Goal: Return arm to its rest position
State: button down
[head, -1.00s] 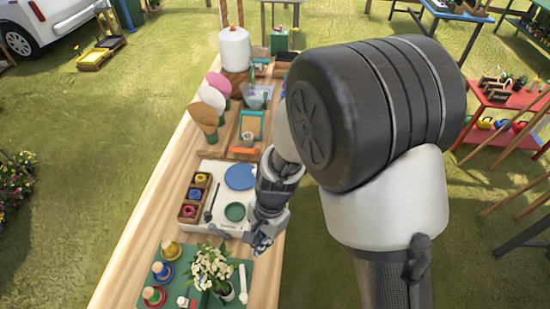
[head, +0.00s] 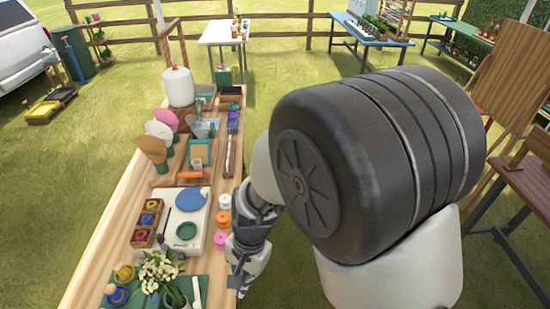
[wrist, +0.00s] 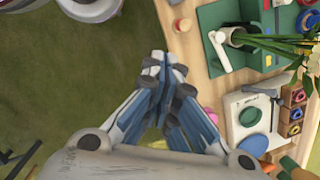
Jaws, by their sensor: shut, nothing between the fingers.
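My gripper (head: 240,280) is at the right edge of the wooden table (head: 98,258) in the head view, partly hidden behind my own arm. In the wrist view my gripper (wrist: 165,65) has its fingers drawn together with nothing between them. My large dark arm joint (head: 370,150) fills the right middle of the head view.
White flowers (head: 158,268) stand on a green mat (head: 210,290) at the near end of the table. A white board (head: 207,232) with blue and green discs and a wooden tray (head: 136,243) of coloured rolls lie behind. Grass is open left of the table.

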jog(key=d+r+n+t+b, duration=0.3)
jog(key=d+r+b, duration=0.1)
jog(key=d+r, duration=0.65)
jog(key=s+d+r+n+t+h+b, duration=0.2)
jog(key=s+d+r+n+t+b, duration=0.15)
jog(key=s+d, duration=0.65)
jog(key=w+a+f+m+g+y+p, duration=0.25)
jog(key=w+a+f+m, duration=0.2)
jog(key=a, duration=0.25)
jog(key=w+a+f+m+g+y+p, duration=0.1)
jog(key=w+a+f+m+g+y, duration=0.15)
jog(key=w+a, duration=0.3)
jog(key=a+f+m+y+b, duration=0.1)
jog(key=a+f+m, duration=0.4)
jog(key=a+f, duration=0.4)
jog(key=w+a+f+m+g+y+b, duration=0.1)
jog(key=a+f+m, duration=0.4)
jog(key=f, duration=0.8)
jog(key=a+y, duration=0.1)
jog(key=a, duration=0.2)
jog(key=shift+w+a, duration=0.15)
jog(key=shift+a, duration=0.25)
